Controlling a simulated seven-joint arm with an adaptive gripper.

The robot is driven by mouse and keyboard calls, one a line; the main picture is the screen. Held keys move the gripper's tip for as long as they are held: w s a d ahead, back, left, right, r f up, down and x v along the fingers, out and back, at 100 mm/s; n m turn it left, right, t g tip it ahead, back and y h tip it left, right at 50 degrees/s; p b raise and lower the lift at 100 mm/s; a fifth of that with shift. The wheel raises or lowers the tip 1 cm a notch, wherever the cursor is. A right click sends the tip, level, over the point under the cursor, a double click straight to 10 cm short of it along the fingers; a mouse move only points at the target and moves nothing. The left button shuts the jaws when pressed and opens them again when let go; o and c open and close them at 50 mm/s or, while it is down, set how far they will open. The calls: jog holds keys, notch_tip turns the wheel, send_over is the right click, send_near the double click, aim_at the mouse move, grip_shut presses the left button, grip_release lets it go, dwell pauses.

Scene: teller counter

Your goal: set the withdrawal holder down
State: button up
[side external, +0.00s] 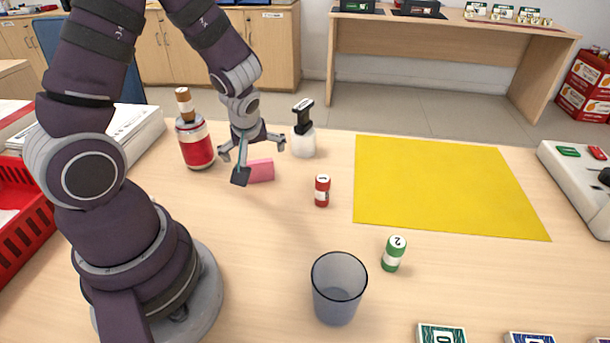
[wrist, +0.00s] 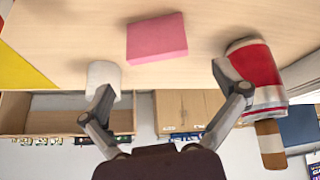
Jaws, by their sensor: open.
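No object carries a readable label naming it the withdrawal holder, so I cannot tell which it is. My gripper (side external: 253,152) is open above the pink block (side external: 260,171), which lies on the counter. In the wrist view, the pink block (wrist: 157,38) is beyond the spread, empty fingers of my gripper (wrist: 162,84). A red and white can (side external: 197,146) with a brown piece on top stands left of the gripper. A white bottle (side external: 303,143) with a black top stands to its right. A red cylinder (side external: 322,190) and a green cylinder (side external: 394,253) stand farther right.
A yellow mat (side external: 440,185) lies at the back right. A clear grey cup (side external: 337,290) stands near the front, with cards (side external: 441,334) at the front edge. A red basket (side external: 25,225) is at the left, and a grey device (side external: 580,180) at the right. The counter's middle is free.

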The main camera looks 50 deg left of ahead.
jog(key=s+d+r+m+t+h, duration=0.1)
jog(key=s+d+r+m+h, duration=0.1)
jog(key=d+r+m, duration=0.4)
jog(key=s+d+r+m+t+h, duration=0.1)
jog(key=s+d+r+m+h, duration=0.2)
jog(key=d+r+m, duration=0.4)
jog(key=shift+s+d+r+m+h, duration=0.25)
jog(key=shift+s+r+m+h, duration=0.05)
jog(key=shift+s+r, duration=0.6)
jog(key=shift+w+r, duration=0.1)
